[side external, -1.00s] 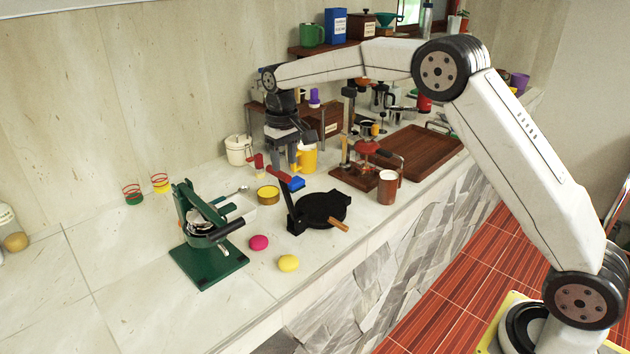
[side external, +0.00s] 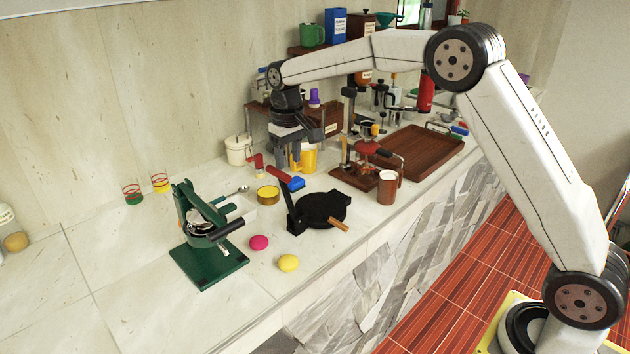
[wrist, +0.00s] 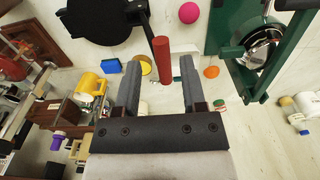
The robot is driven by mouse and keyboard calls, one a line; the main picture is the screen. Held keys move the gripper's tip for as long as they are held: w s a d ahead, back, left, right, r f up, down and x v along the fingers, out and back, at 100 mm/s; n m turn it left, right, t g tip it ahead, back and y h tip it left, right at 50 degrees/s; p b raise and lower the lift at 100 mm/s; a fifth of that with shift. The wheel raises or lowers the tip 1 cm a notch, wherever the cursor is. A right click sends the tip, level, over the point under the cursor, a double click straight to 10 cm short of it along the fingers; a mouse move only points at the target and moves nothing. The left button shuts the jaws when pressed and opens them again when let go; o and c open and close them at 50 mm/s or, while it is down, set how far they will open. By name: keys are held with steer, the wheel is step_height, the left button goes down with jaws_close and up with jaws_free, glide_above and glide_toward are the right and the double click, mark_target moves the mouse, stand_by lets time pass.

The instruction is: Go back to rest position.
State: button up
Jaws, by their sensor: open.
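My gripper (side external: 290,161) hangs above the back part of the counter, just in front of a yellow mug (side external: 307,158). In the wrist view my gripper (wrist: 158,65) shows its two fingers wide apart with nothing held between them. A red cylindrical handle (wrist: 162,60) shows in the gap between the fingertips, and the yellow mug (wrist: 89,84) lies to the left of them. Whether the fingers touch anything is hard to tell, but they appear clear of the things below.
A green press (side external: 208,240) stands at front left, with a black tortilla press (side external: 318,210) to its right. A pink ball (side external: 259,243) and a yellow ball (side external: 288,263) lie near the front edge.

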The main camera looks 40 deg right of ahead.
steer(key=s+f+t, duration=0.1)
steer(key=s+f, duration=0.3)
steer(key=s, duration=0.9)
steer(key=s+f+t, duration=0.1)
steer(key=s+f, duration=0.4)
steer(key=s, duration=0.9)
steer(key=shift+s+d+f, duration=0.15)
steer(key=shift+s, duration=0.15)
